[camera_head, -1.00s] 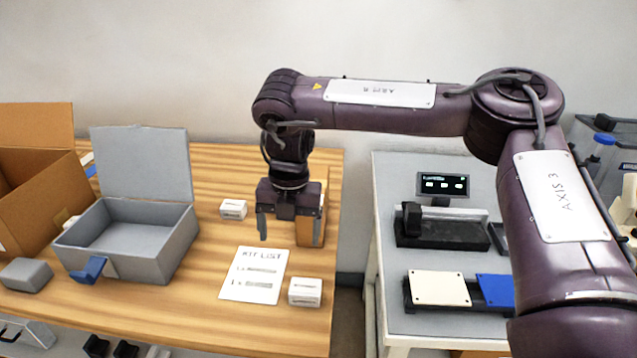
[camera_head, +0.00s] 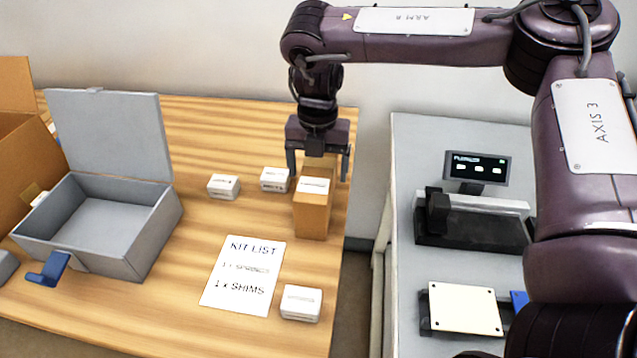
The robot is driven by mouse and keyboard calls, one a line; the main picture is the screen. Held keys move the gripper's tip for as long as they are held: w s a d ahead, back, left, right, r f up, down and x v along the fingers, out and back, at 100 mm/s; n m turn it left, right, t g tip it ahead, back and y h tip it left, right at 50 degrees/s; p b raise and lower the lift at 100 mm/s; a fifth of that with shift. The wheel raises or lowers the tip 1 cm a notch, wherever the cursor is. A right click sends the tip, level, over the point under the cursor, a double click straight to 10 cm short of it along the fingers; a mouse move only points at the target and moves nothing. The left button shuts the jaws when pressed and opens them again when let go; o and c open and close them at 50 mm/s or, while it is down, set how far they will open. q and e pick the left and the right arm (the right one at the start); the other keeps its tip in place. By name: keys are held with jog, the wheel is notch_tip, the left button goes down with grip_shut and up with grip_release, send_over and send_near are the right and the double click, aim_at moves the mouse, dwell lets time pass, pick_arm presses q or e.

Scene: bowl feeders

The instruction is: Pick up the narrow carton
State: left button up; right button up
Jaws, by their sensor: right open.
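The narrow carton (camera_head: 312,214) is a tall brown box with a white label on top. It stands upright near the right edge of the wooden table. My right gripper (camera_head: 318,171) points down with its two fingers spread apart and nothing held between them. It appears just beyond and above the carton's top, and the carton hides no finger completely. I cannot tell its exact height over the table. My left gripper is not in view.
Small white boxes stand left of the carton (camera_head: 223,187) (camera_head: 275,180) and in front of it (camera_head: 301,303). A kit list sheet (camera_head: 243,272) lies nearby. An open grey box (camera_head: 155,238) is at left. A grey bench (camera_head: 400,180) with a scale is at right, across a gap.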

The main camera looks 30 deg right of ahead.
jog(key=f, duration=0.4)
jog(key=shift+w+d+f, duration=0.15)
jog(key=shift+w+f, duration=0.05)
jog(key=shift+f, duration=0.15)
jog(key=c, duration=1.4)
